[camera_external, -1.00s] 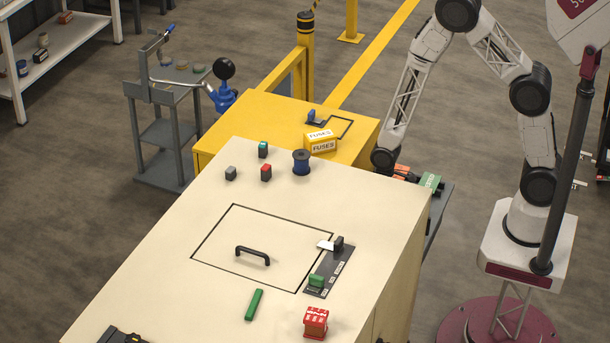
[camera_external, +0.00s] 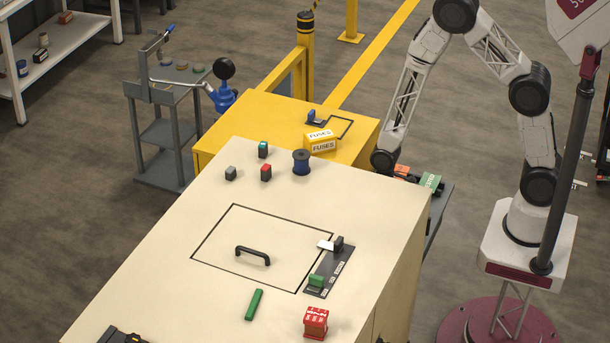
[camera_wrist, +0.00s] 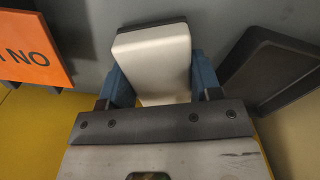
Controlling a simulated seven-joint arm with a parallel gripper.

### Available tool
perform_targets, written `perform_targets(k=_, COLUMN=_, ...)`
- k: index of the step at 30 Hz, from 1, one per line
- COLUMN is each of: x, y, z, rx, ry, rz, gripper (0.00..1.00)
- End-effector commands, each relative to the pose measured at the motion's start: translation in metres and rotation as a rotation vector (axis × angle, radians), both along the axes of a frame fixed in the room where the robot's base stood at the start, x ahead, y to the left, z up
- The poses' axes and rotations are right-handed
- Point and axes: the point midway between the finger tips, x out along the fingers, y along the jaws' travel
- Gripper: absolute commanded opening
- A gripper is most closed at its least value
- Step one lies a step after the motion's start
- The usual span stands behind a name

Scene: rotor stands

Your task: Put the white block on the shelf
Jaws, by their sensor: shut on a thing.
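The white block (camera_wrist: 155,60) is held between the two blue fingers of my gripper (camera_wrist: 163,82) in the wrist view. Its far end has a dark edge and lies against or just above a grey surface (camera_wrist: 90,25); I cannot tell if they touch. A grey ledge (camera_external: 441,212) beside the cabinets may be the shelf, but I cannot be sure.
An orange sign (camera_wrist: 30,50) is close on the left in the wrist view, and a dark tray-like panel (camera_wrist: 270,70) is on the right. A green box (camera_external: 430,181) stands on the ledge. The cream cabinet (camera_external: 190,250) and yellow cabinet (camera_external: 240,115) flank my arm's end.

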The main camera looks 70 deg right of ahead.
Motion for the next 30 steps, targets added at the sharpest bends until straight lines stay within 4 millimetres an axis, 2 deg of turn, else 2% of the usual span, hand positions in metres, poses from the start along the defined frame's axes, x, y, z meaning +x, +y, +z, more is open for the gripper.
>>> perform_targets(k=9, x=0.0001, y=0.0, z=-0.0045, rx=0.0, ry=0.0, rz=0.0, gripper=0.29)
perform_targets(k=10, x=0.0001, y=-0.0001, z=-0.0045, rx=0.0, ry=0.0, rz=0.0, gripper=0.61)
perform_targets(k=15, x=0.0001, y=0.0, z=-0.0044, rx=0.0, ry=0.0, rz=0.0, gripper=0.87)
perform_targets(k=30, x=0.0003, y=0.0, z=0.0005, rx=0.0, ry=-0.001, rz=0.0, gripper=0.88)
